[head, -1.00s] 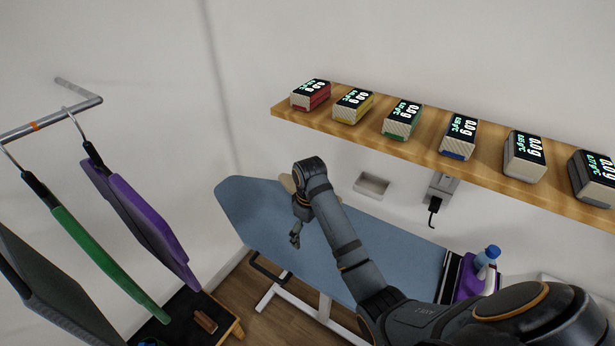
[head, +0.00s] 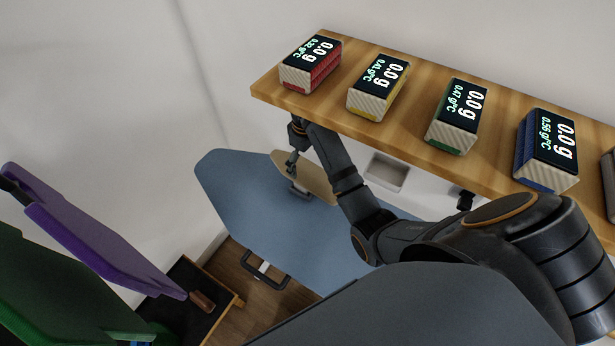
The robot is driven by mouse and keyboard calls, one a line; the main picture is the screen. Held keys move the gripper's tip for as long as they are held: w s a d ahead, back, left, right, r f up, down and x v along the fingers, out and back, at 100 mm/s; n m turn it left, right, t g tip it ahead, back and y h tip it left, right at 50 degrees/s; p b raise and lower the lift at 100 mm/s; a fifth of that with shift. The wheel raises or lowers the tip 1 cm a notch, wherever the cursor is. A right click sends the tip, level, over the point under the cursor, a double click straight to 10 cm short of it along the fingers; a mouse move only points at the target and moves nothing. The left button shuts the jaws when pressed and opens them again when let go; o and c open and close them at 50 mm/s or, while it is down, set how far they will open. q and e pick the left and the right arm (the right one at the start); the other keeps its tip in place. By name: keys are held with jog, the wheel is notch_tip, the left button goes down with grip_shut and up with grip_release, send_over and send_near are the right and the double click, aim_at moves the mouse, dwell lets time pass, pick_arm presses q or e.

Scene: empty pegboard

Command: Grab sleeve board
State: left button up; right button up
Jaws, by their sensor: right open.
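The sleeve board (head: 318,182) is a small tan board near the back edge of the blue ironing board (head: 245,205), partly hidden behind my right arm. My right gripper (head: 291,166) hangs at the sleeve board's left end, fingers pointing down, and is open. I cannot tell whether its fingers touch the board. My left gripper is not in view.
A wooden shelf (head: 262,88) with several boxes with digital displays runs above my right forearm. A small wall tray (head: 386,172) is to the right. Purple (head: 95,235) and green (head: 45,295) hanging panels fill the left. A low dark table (head: 180,310) stands below.

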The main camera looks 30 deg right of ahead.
aim_at(307, 173)
notch_tip(307, 173, down, 4)
jog(key=shift+w+b, duration=0.1)
jog(key=shift+b, duration=1.15)
jog(key=shift+w+d+f, duration=0.1)
jog(key=shift+w+f, duration=0.05)
jog(key=shift+w, duration=0.1)
jog(key=shift+d+f, duration=0.1)
jog(key=shift+f, duration=0.15)
jog(key=f+b, duration=0.2)
jog(key=b, duration=0.1)
jog(key=f+b, duration=0.1)
jog(key=f, duration=0.1)
jog(key=shift+s+d+b, duration=0.2)
jog(key=shift+s+b, duration=0.1)
jog(key=shift+b, duration=0.05)
jog(key=shift+w+f+b, duration=0.1)
jog(key=shift+f+b, duration=0.2)
jog(key=shift+f, duration=0.05)
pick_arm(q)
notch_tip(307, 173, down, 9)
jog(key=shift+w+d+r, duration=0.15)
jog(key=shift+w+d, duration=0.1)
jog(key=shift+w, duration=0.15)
pick_arm(e)
jog(key=shift+w+r, duration=0.1)
jog(key=shift+r, duration=0.05)
jog(key=shift+r, duration=0.1)
jog(key=c, duration=1.2)
